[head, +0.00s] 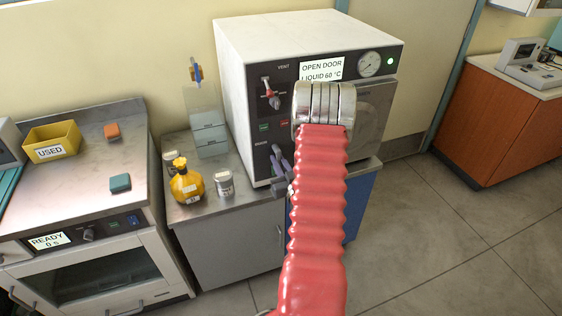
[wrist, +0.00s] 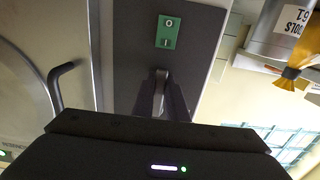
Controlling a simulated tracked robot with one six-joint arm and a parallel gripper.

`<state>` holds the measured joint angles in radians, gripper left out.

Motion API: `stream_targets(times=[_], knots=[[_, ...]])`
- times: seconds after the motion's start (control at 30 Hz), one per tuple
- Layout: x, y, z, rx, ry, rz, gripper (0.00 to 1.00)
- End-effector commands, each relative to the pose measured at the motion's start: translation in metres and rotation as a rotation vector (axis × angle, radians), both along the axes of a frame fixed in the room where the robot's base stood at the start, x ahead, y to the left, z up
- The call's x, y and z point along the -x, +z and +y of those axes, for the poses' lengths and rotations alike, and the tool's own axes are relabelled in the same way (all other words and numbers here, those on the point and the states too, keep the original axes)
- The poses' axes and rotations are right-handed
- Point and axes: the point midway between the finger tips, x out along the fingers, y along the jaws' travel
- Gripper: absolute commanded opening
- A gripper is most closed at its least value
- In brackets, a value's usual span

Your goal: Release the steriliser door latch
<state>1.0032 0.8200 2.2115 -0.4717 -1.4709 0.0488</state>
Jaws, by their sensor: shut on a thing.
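The steriliser (head: 300,32) is a white box on a bench, with a dark front panel, and its screen (head: 322,69) reads "OPEN DOOR LIQUID 60 °C". My gripper (head: 279,160) is at the lower part of the panel, partly hidden by my red-sleeved arm in the head view. In the wrist view my gripper's dark fingers (wrist: 162,98) are shut on a narrow grey lever, the door latch (wrist: 159,92), below a green plate marked O (wrist: 167,31). The metal door (head: 372,115) is partly hidden by my arm and looks closed. A dark bent handle (wrist: 62,84) shows on the door.
A red-tipped vent knob (head: 270,94) and a gauge (head: 369,64) are on the steriliser front. A yellow bottle (head: 186,182), a grey tin (head: 224,184) and a clear rack (head: 208,128) stand left of it. Open floor (head: 450,230) lies to the right.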

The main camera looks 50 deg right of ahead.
Motion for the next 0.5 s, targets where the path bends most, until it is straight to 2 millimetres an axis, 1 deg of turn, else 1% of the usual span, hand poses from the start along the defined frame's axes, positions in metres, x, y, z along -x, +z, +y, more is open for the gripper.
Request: stream_targets(times=[0.03,0.47,0.5], knots=[[0.0000,0.0027,-0.0004,-0.002,-0.001,-0.009,0.00],[0.0002,0.0034,-0.0011,-0.011,-0.003,-0.016,0.00],[0.0002,0.0035,-0.0012,-0.010,-0.003,-0.016,0.15]])
